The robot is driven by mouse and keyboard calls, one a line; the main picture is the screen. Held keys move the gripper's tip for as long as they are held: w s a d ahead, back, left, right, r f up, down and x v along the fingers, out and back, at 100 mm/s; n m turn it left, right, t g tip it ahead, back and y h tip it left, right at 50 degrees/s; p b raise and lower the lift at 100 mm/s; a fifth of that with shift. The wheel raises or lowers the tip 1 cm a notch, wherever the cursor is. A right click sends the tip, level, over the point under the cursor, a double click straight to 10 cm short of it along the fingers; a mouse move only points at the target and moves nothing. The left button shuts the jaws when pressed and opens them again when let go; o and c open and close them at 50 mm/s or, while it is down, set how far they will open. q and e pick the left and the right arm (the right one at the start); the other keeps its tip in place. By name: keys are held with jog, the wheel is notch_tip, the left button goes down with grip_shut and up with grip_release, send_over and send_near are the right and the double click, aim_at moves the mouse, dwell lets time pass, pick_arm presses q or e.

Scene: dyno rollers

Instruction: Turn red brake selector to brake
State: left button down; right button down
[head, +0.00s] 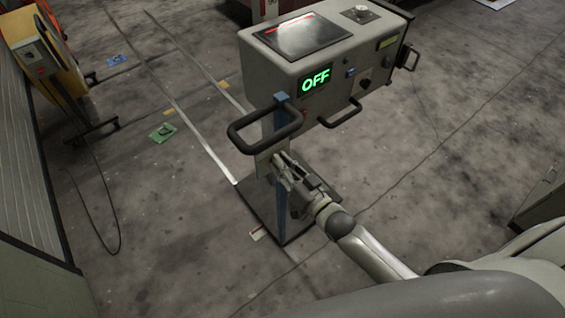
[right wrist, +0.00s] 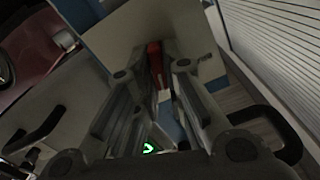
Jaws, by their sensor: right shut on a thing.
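The red brake selector (right wrist: 154,62) shows in the right wrist view as a red handle on a pale plate (right wrist: 120,30). My right gripper (right wrist: 157,68) is shut on it, with a finger on each side. In the head view my right gripper (head: 280,168) is at the pale plate (head: 266,158) on the blue post, below the console's handle loop; the red selector is hidden there by the gripper. The grey console (head: 270,62) above has a lit green display (head: 316,80) reading OFF. My left gripper is not in view.
A black handle loop (head: 238,130) juts out above the gripper, and the blue post (head: 282,215) stands on a dark base plate. A yellow machine (head: 50,60) stands at far left beside a ribbed shutter (head: 25,150). The floor left of the post is mostly clear.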

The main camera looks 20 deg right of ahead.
jog(key=n, duration=1.2)
jog(key=shift+s+a+f+n, duration=0.1)
jog(key=shift+s+a+n, duration=0.05)
jog(key=shift+a+n, duration=0.2)
dwell(0.4)
jog(key=c, duration=1.5)
grip_release()
jog(key=v, duration=1.2)
